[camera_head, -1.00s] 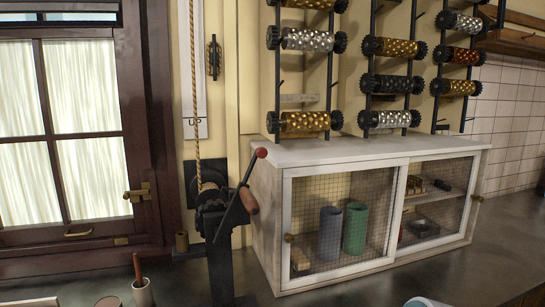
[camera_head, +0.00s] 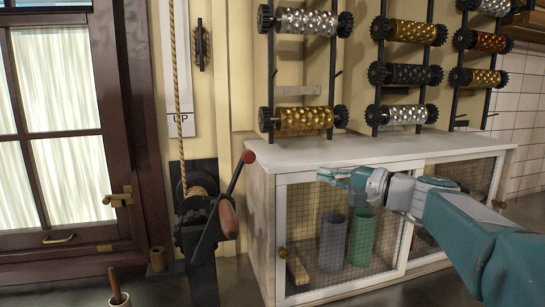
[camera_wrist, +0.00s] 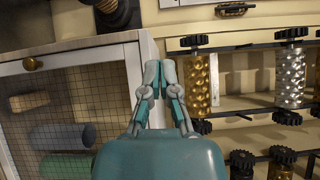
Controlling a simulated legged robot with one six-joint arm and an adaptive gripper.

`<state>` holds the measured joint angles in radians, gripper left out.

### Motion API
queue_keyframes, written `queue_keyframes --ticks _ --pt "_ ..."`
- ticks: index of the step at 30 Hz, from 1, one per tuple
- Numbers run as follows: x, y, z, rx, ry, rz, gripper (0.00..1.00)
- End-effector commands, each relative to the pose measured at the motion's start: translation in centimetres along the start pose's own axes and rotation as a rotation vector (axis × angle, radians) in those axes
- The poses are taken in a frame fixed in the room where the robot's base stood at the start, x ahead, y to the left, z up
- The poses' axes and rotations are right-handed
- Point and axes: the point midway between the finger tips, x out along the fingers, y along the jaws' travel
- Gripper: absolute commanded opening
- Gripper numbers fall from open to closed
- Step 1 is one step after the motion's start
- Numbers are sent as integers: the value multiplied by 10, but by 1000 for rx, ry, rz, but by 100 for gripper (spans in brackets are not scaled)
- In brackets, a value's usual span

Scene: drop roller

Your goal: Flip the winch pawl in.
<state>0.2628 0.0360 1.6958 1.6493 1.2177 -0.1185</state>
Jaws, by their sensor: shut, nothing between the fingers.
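The black winch (camera_head: 190,235) stands left of the mesh cabinet, with rope (camera_head: 197,190) on its drum. A dark lever with a red knob (camera_head: 249,157) slants up to the right from it. A wooden crank handle (camera_head: 228,218) hangs at its right side. I cannot tell which small part is the pawl. My gripper (camera_head: 326,175) is shut and empty in front of the cabinet, to the right of the winch and apart from it. In the wrist view its fingers (camera_wrist: 162,66) are together, and the winch lever cannot be made out there.
The white mesh cabinet (camera_head: 340,150) holds a grey cylinder (camera_head: 332,240) and a green one (camera_head: 362,238). Racks of patterned rollers (camera_head: 305,120) stand above it. The window (camera_head: 60,140) is at the left.

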Motion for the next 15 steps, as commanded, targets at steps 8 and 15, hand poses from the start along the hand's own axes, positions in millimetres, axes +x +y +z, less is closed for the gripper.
queue_keyframes --ticks 8,15 --pt "0 -8 -6 9 2 -39 0" --pt "5 -7 -7 9 1 -38 0"
